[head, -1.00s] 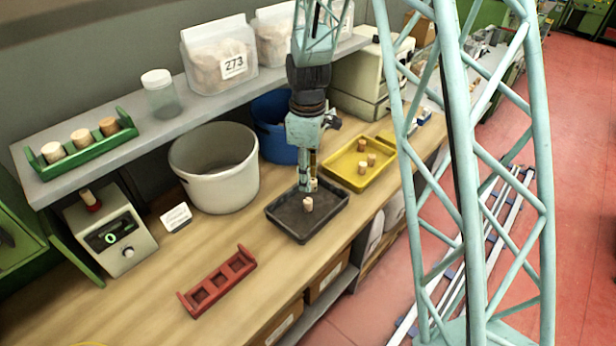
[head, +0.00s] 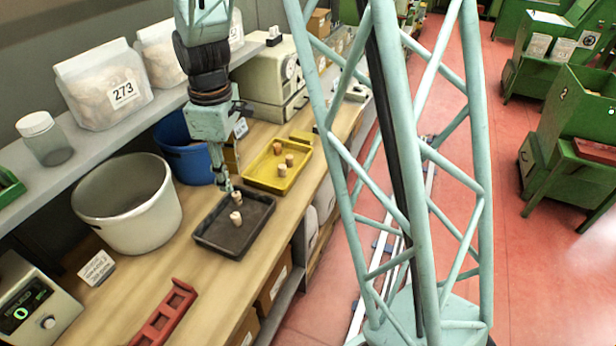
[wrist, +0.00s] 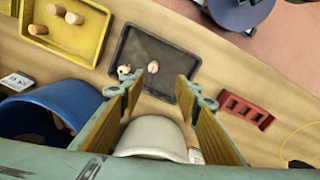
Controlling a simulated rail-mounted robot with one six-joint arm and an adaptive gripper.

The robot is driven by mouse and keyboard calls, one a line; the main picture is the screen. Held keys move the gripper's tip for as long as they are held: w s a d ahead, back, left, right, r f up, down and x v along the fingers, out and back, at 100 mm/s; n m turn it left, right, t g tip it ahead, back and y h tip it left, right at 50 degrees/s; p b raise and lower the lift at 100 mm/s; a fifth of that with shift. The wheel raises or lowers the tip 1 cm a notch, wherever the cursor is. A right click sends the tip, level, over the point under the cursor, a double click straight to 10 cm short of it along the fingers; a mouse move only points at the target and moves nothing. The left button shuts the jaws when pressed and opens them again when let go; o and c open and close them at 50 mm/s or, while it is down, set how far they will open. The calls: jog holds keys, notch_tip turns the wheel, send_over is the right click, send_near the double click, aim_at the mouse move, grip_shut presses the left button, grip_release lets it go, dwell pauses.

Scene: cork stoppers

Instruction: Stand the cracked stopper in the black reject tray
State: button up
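The black tray (head: 207,238) lies on the bench and holds two corks. In the head view the nearer cork (head: 236,218) looks upright; the farther cork (head: 237,197) is close by my gripper's tips. In the wrist view one cork (wrist: 124,71) shows dark marks on its pale face, and the other cork (wrist: 153,67) is pinkish. I cannot tell surely which is cracked. My gripper (wrist: 158,92) is open, its fingers wide apart with nothing between them. In the head view my gripper (head: 228,186) is over the tray's far left side.
A yellow tray (head: 262,182) with three corks lies behind the black tray. A white bucket (head: 125,215) and a blue bucket (head: 178,155) stand to the left. A red rack (head: 165,315) is nearer the front. Bare bench lies between the rack and black tray.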

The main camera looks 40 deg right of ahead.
jog(key=s+r+m+t, duration=0.2)
jog(key=s+r+m, duration=0.3)
jog(key=s+r, duration=1.25)
jog(key=s+r+m, duration=0.2)
jog(key=s+r, duration=0.1)
jog(key=s, duration=0.6)
jog(key=s+r+m+t, duration=0.1)
jog(key=s+r, duration=0.3)
jog(key=s, duration=0.5)
jog(key=shift+d+m, duration=0.25)
jog(key=shift+m, duration=0.65)
jog(key=shift+r, duration=0.15)
